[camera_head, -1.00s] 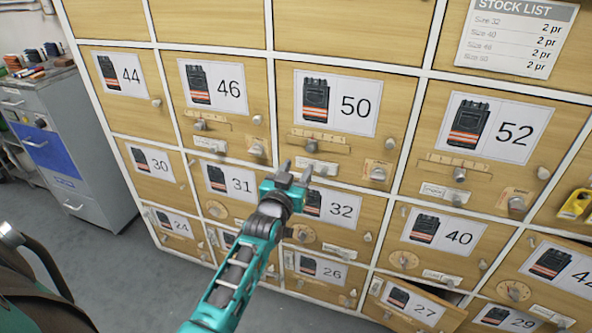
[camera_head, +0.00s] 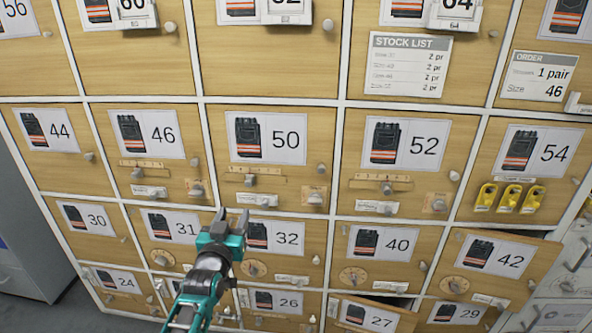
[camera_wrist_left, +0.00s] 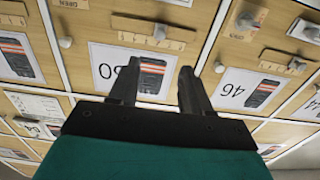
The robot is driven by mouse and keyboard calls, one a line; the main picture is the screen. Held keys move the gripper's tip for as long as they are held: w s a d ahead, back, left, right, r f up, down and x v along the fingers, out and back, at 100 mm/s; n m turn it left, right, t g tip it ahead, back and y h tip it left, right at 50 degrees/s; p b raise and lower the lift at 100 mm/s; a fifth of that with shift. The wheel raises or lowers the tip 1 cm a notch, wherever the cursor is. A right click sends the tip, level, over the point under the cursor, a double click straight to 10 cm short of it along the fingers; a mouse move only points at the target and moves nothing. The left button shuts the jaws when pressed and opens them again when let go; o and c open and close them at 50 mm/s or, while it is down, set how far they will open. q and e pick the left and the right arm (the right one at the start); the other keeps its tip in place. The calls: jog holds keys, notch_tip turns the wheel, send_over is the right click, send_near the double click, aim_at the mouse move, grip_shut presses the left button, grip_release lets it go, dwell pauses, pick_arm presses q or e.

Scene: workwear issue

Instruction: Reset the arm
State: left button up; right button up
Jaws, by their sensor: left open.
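My left gripper (camera_head: 231,219) is teal and dark grey. In the head view it is raised in front of the locker wall, over the area between the doors marked 31 (camera_head: 170,226) and 32 (camera_head: 274,238). Its two fingers are apart, with nothing between them. In the left wrist view the open fingers (camera_wrist_left: 152,88) point toward the doors marked 50 (camera_wrist_left: 130,72) and 46 (camera_wrist_left: 245,92). I cannot tell its exact distance from the doors. My right gripper is not in view.
The wooden lockers carry knobs and sliding latches. Doors 42 (camera_head: 492,256) and 27 (camera_head: 368,316) stand ajar. A stock list (camera_head: 408,65) and an order card (camera_head: 541,75) are fixed above. A grey cabinet (camera_head: 25,250) stands at left.

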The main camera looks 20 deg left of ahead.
pick_arm(q)
jog(key=shift+s, duration=0.1)
jog(key=s+d+f+m+g+h, duration=0.1)
jog(key=s+d+f, duration=0.3)
jog(key=s, duration=0.4)
jog(key=s+d+f+m+g+h+p, duration=0.1)
jog(key=s+d+f+m+g+h, duration=0.1)
jog(key=s+d, duration=0.4)
jog(key=s+d+f+m+g+h+p, duration=0.1)
jog(key=s+d+f, duration=0.4)
jog(key=s, duration=0.6)
jog(key=f+m+g+h, duration=0.1)
jog(key=g+h, duration=0.1)
jog(key=shift+s+d+f+g, duration=0.2)
jog(key=shift+d+f+g, duration=0.15)
jog(key=shift+g, duration=0.05)
dwell(0.6)
